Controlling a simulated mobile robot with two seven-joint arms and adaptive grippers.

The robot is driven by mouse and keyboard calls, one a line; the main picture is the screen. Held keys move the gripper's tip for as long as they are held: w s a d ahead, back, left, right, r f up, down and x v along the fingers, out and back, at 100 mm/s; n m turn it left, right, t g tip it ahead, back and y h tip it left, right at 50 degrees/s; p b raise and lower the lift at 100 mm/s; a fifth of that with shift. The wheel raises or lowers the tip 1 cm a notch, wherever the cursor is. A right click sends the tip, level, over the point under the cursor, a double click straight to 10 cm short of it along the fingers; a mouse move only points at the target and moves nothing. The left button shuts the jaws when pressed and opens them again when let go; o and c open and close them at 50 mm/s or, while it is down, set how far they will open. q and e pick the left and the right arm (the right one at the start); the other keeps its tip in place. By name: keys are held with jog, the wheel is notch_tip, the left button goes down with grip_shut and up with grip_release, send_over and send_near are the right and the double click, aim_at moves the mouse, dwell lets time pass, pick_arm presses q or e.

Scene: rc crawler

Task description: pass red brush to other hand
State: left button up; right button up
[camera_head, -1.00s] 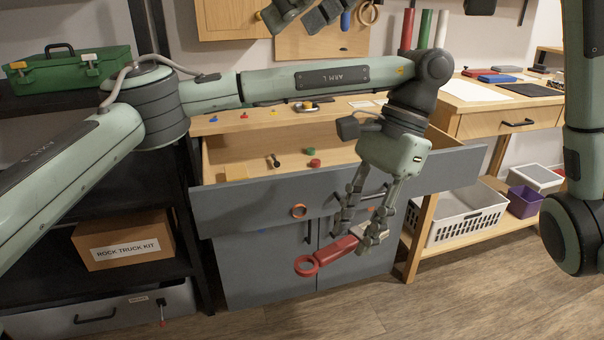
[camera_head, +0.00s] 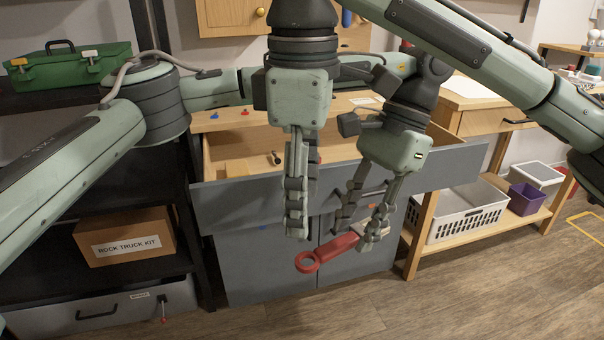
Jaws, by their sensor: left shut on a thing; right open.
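The red brush (camera_head: 339,246) hangs in the air in front of the grey workbench, its ring end (camera_head: 306,262) pointing left and slightly down. My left gripper (camera_head: 362,232) is shut on the brush near its right end, where its fingers hide part of the pale head. My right gripper (camera_head: 299,232) points straight down with its fingers just above the ring end. It is open and empty, seen nearly edge on, so the gap between its fingers hardly shows. It appears apart from the brush.
An open drawer (camera_head: 236,198) with small parts lies behind both grippers. A white basket (camera_head: 462,225) and purple bin (camera_head: 526,199) stand on a low shelf at right. A cardboard box (camera_head: 125,237) sits on the left rack. The floor in front is clear.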

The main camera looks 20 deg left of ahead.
notch_tip(320, 180, down, 9)
dwell(0.3)
jog(key=c, duration=1.2)
pick_arm(q)
jog(key=o, duration=1.2)
pick_arm(e)
grip_shut()
